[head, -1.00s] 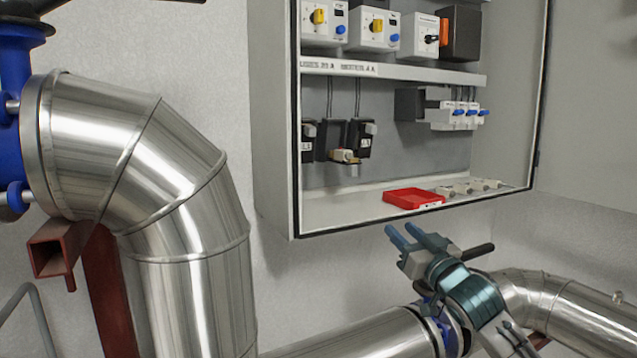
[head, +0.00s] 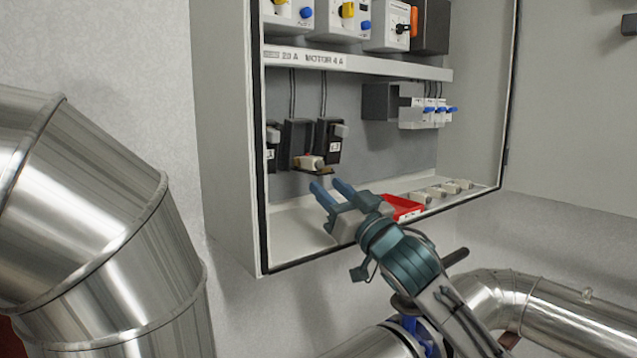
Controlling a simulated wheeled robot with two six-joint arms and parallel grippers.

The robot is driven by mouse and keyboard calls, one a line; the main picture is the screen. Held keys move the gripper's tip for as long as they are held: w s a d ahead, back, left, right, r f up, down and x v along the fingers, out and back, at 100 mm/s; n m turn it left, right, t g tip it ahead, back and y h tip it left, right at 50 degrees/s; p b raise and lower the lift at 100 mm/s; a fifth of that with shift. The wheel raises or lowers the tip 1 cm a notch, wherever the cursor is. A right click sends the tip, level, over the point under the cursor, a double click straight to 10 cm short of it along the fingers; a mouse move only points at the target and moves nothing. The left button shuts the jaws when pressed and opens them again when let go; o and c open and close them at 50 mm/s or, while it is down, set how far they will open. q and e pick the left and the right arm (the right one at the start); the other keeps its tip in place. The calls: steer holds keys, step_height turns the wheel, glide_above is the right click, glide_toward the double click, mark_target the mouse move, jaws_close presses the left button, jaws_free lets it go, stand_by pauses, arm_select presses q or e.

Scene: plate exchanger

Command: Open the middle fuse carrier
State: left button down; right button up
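Three black fuse holders hang in a row inside the open cabinet. The middle fuse carrier (head: 310,162) is swung down and out from the bottom of its dark holder (head: 298,135), with a pale fuse-like body lying on it. The left carrier (head: 272,146) and the right carrier (head: 329,142) stand upright. My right gripper (head: 330,188) is open and empty, its blue fingers apart and pointing up at the row. Its tips appear just below the middle carrier in the picture; I cannot tell the gap in depth. My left gripper is not in view.
A red tray (head: 402,207) lies on the cabinet floor behind my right gripper, partly hidden, with several pale fuses (head: 440,190) beside it. Small breakers with blue levers (head: 435,110) sit at right. A large metal pipe (head: 110,230) stands outside at left.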

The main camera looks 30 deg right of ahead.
steer(key=shift+w+r, duration=0.1)
steer(key=shift+w, duration=0.1)
steer(key=shift+a, duration=0.1)
steer(key=shift+s, duration=0.15)
steer(key=c, duration=0.3)
jaws_close()
steer(key=r+g+p, duration=0.1)
steer(key=r+p, duration=0.1)
steer(key=p, duration=0.2)
steer(key=shift+s, duration=0.1)
steer(key=shift+g+p, duration=0.4)
steer(key=shift+p, duration=0.5)
steer(key=shift+f, duration=0.1)
